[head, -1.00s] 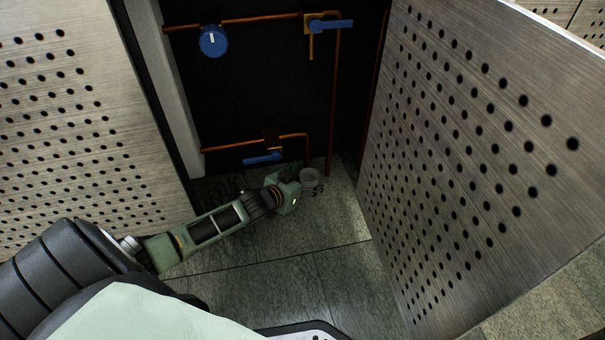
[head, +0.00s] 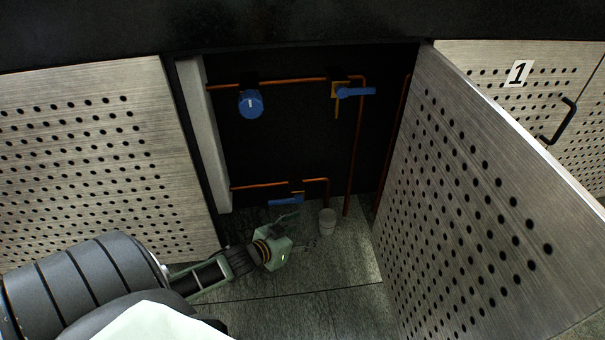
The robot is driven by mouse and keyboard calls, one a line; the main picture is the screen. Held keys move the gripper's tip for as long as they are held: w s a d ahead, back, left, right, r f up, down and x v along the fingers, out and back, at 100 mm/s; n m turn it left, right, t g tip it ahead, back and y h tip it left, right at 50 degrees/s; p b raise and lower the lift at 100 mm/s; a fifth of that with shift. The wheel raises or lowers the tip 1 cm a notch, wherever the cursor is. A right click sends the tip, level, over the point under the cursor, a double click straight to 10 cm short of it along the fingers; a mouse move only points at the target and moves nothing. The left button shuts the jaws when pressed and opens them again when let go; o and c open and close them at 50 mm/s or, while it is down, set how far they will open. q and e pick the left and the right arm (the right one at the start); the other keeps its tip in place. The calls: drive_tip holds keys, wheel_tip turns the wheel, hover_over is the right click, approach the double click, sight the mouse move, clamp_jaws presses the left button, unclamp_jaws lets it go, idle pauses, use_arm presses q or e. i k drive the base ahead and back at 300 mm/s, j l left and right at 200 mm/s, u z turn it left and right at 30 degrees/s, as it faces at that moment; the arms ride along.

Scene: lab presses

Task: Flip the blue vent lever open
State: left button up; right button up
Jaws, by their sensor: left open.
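Two blue levers show inside the open cabinet. The upper blue lever (head: 356,91) sits on a brass valve and its handle points right, level. The lower blue lever (head: 285,201) sits under a brass fitting on the lower pipe and its handle points left, nearly level. I cannot tell from labels which is the vent lever. My left gripper (head: 302,232) is open and empty, low in front of the cabinet, just below and right of the lower lever and apart from the upper one. My right gripper is not in view.
A small grey cup (head: 327,222) stands on the floor right of my left gripper. An open perforated door (head: 470,210) bounds the right side, and a perforated panel (head: 85,165) the left.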

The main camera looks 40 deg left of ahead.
sight(342, 92)
drive_tip(key=k+l, duration=0.8)
drive_tip(key=l, duration=0.1)
